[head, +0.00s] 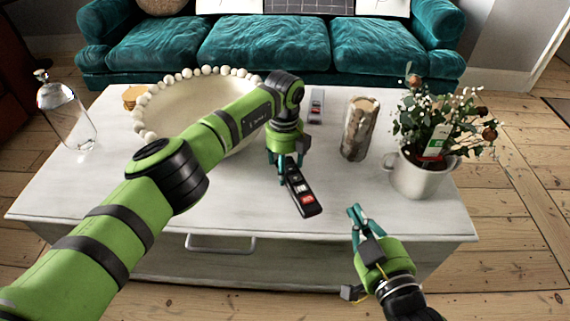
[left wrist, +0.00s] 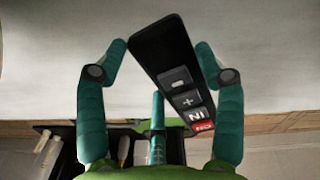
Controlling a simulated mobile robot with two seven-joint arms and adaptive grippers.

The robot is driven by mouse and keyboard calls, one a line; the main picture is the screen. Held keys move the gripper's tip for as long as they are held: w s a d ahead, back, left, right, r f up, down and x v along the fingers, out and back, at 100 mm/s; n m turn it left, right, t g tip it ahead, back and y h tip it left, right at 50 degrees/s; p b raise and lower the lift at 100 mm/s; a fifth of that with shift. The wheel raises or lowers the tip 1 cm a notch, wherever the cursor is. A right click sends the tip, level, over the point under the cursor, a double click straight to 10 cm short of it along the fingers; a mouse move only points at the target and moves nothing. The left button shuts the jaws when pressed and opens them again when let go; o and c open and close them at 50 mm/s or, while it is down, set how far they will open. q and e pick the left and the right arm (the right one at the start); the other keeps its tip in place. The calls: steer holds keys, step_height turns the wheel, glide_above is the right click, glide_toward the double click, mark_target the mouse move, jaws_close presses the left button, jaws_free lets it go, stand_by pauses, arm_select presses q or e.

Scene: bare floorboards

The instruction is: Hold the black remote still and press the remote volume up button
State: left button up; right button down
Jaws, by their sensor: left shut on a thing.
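The black remote (head: 304,193) is at the middle of the white coffee table, with its red-marked end toward the front. My left gripper (head: 285,167) is shut on its far part from above. In the left wrist view the remote (left wrist: 165,50) lies slanted between my left gripper's fingertips (left wrist: 163,58). A minus button, a plus button (left wrist: 188,101), an "IN" button and a red button show there. My right gripper (head: 356,211) is at the table's front edge, right of the remote and apart from it. Its fingertips look together and empty.
On the coffee table (head: 120,200) are a bowl (head: 190,98) with a beaded rim, a glass bottle (head: 66,112), a wooden vase (head: 360,130), a potted plant (head: 414,172) and a small grey device (head: 316,106). A teal sofa (head: 265,48) stands behind.

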mark_target(314, 211)
stand_by(0.3)
